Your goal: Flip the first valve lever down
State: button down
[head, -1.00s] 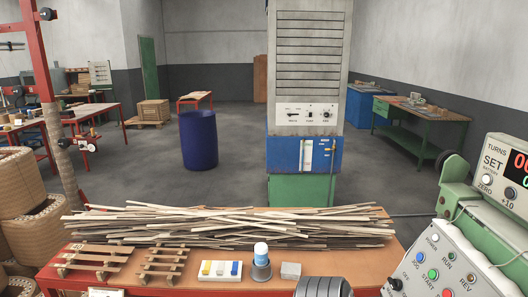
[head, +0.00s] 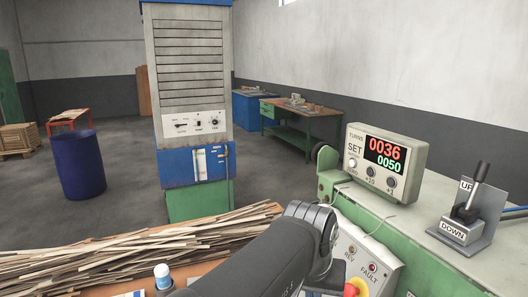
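One lever (head: 475,190) with a black knob stands at the right, on a grey metal bracket (head: 478,243) on top of the green machine. The lever points upward, tilted slightly to the right. An UP label (head: 466,185) is beside it, and a DOWN label (head: 452,231) is on the front of its base. No other lever shows clearly. My dark grey arm reaches in from the bottom centre, well left of and apart from the lever. My gripper itself does not show.
A counter box (head: 384,160) reading 0036 over 0050 stands on the machine top (head: 400,222), left of the lever. A control panel (head: 375,270) with REV and FAULT lamps is right of my arm. Wooden strips (head: 100,262) cover the bench at left. A blue hose (head: 515,212) runs right of the lever.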

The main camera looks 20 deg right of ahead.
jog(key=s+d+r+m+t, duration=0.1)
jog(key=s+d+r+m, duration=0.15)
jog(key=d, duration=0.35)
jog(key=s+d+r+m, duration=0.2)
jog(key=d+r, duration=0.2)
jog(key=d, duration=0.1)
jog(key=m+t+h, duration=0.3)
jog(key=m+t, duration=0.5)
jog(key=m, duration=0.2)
send_near(475, 189)
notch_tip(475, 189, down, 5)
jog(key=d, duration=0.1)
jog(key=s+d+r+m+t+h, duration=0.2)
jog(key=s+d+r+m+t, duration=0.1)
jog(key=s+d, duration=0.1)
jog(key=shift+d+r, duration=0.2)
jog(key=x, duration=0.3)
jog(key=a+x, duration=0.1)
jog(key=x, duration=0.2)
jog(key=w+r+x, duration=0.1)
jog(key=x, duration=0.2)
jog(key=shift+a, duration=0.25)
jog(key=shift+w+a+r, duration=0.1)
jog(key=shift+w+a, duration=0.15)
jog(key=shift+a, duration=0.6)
